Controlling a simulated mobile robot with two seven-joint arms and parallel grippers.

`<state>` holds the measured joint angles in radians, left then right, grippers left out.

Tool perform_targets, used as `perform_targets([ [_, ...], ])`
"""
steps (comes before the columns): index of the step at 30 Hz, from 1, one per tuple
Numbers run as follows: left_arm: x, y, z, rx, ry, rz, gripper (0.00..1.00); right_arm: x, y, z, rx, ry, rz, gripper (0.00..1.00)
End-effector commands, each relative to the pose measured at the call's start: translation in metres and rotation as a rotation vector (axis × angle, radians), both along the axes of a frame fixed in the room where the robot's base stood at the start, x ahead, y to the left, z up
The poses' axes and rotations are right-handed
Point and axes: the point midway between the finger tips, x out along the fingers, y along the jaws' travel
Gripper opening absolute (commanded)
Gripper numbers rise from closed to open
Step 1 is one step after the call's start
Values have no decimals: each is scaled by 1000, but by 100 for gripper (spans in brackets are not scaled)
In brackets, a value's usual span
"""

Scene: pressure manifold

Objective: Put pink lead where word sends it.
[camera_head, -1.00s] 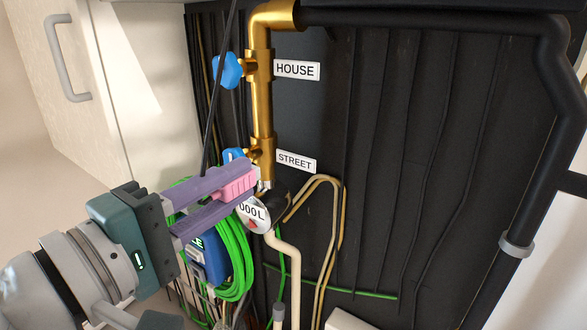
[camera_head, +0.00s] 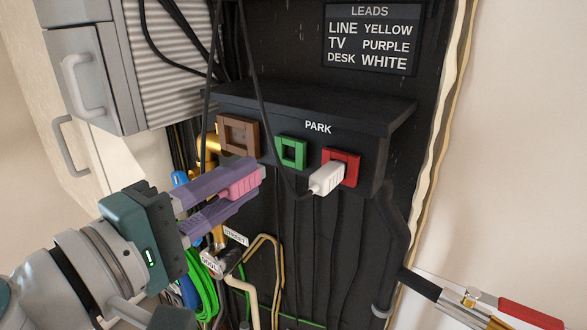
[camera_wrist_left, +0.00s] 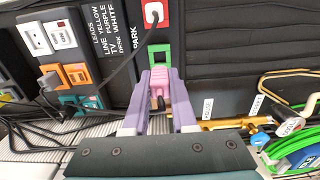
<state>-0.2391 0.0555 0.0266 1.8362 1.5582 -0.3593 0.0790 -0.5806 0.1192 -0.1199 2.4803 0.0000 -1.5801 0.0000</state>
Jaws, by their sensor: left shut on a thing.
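My left gripper (camera_head: 225,197) is shut on the pink lead's plug (camera_head: 240,187), in the air in front of the dark panel. In the left wrist view the pink plug (camera_wrist_left: 160,88) sits between the purple fingers, just below the green square socket (camera_wrist_left: 160,56). In the head view a PARK shelf (camera_head: 290,105) carries a brown socket (camera_head: 222,135), a green one (camera_head: 292,142) and a red one (camera_head: 352,160). The brown and green look empty; a white plug (camera_head: 327,180) is at the red one. The LEADS sign (camera_head: 370,38) reads LINE YELLOW, TV PURPLE, DESK WHITE. My right gripper is out of view.
Black cords hang down in front of the shelf. Brass pipework and green coiled hose (camera_head: 203,292) lie below. A red handle (camera_head: 530,312) is at bottom right.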

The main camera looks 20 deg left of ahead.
Motion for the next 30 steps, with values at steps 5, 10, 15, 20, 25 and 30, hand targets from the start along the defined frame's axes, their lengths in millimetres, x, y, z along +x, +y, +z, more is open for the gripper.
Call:
perform_targets([
  [5,17,-7,2,0,-1,-2,0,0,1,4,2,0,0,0],
  [10,32,-12,0,1,-1,-1,0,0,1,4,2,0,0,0],
  [15,40,-15,0,1,-1,-1,0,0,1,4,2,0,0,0],
  [20,43,-16,0,1,0,-1,0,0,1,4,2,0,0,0],
  [25,43,-16,0,1,0,-1,0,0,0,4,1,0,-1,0],
  [30,43,-16,0,1,0,-1,0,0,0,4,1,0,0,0],
])
